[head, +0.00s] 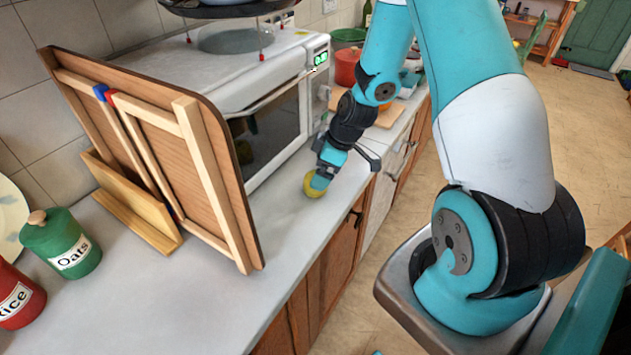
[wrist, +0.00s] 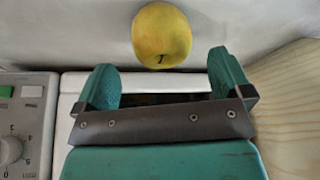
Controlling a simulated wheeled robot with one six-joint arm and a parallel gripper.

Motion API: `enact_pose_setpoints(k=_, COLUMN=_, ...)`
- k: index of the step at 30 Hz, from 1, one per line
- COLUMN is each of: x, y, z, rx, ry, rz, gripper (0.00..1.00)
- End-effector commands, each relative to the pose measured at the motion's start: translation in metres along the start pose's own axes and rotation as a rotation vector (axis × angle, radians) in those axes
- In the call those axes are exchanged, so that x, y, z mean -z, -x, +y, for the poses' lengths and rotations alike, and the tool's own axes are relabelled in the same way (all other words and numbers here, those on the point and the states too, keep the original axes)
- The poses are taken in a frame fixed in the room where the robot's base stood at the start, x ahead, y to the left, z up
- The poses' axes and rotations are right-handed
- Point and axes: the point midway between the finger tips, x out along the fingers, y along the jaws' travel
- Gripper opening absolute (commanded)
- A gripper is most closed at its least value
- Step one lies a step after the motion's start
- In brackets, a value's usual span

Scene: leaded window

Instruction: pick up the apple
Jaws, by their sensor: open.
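A yellow apple (head: 315,184) sits on the grey-white counter (head: 285,225) in front of the microwave, partly covered by my gripper in the head view. In the wrist view the whole apple (wrist: 161,35) shows, its stem toward my gripper. My gripper (wrist: 163,75) is open and empty, its two teal fingers spread apart. The apple lies just past the fingertips, in line with the gap between them. In the head view my gripper (head: 322,178) is low over the counter at the apple.
A white microwave (head: 265,95) stands behind the apple. A red pot (head: 347,66) and a wooden board (head: 388,117) are farther back. The counter's front is clear.

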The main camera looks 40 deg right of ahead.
Motion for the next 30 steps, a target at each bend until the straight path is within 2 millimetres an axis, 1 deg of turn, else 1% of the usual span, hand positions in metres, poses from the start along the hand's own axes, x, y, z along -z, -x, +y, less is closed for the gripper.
enact_pose_setpoints(k=5, x=-0.001, y=-0.015, z=-0.003, rx=0.006, ry=-0.001, rz=-0.003, gripper=0.97)
enact_pose_setpoints(k=9, x=-0.003, y=-0.035, z=-0.004, rx=0.004, ry=0.0, rz=-0.002, gripper=0.97)
enact_pose_setpoints(k=12, x=-0.003, y=-0.045, z=-0.004, rx=0.003, ry=0.0, rz=-0.001, gripper=0.97)
enact_pose_setpoints(k=15, x=-0.003, y=-0.05, z=-0.003, rx=0.001, ry=0.0, rz=0.0, gripper=0.97)
enact_pose_setpoints(k=21, x=-0.003, y=-0.051, z=-0.003, rx=0.001, ry=0.0, rz=0.0, gripper=0.97)
enact_pose_setpoints(k=22, x=-0.003, y=-0.051, z=-0.003, rx=0.001, ry=0.0, rz=0.0, gripper=0.92)
enact_pose_setpoints(k=23, x=-0.003, y=-0.051, z=-0.003, rx=0.001, ry=0.0, rz=0.0, gripper=0.85)
enact_pose_setpoints(k=24, x=-0.003, y=-0.051, z=-0.003, rx=0.001, ry=0.0, rz=0.0, gripper=0.76)
enact_pose_setpoints(k=26, x=-0.003, y=-0.051, z=-0.003, rx=0.001, ry=0.0, rz=0.0, gripper=0.62)
enact_pose_setpoints(k=27, x=-0.003, y=-0.051, z=-0.003, rx=0.001, ry=0.0, rz=0.0, gripper=0.53)
enact_pose_setpoints(k=28, x=-0.003, y=-0.051, z=-0.003, rx=0.001, ry=0.0, rz=0.0, gripper=0.46)
enact_pose_setpoints(k=30, x=-0.003, y=-0.051, z=-0.003, rx=0.001, ry=0.0, rz=0.0, gripper=0.38)
